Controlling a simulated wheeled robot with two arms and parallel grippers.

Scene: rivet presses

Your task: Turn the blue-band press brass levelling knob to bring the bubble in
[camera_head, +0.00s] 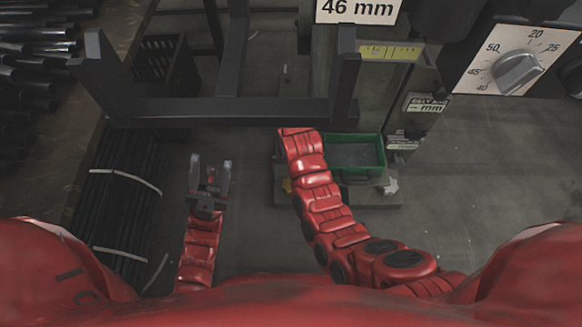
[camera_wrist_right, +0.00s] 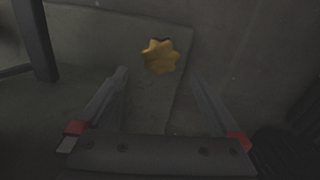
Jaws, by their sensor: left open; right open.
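The brass knob (camera_wrist_right: 160,56), lobed like a star, shows in the right wrist view on a grey plate (camera_wrist_right: 152,95). My right gripper (camera_wrist_right: 159,75) is open and empty, with the knob in line with the gap between its fingertips; I cannot tell how far beyond them it is. In the head view a small yellowish patch (camera_head: 287,185) shows beside my right arm, perhaps the knob; my right gripper is hidden there. My left gripper (camera_head: 210,166) is open and empty, over the floor at left. I see no blue band and no bubble.
A dark metal frame (camera_head: 225,110) crosses above my grippers. A green tray (camera_head: 352,176) stands right of my right arm. Strapped dark rods (camera_head: 125,215) lie at left. A dial panel (camera_head: 515,60) and a "46 mm" sign (camera_head: 358,10) are at upper right. Open floor lies at right.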

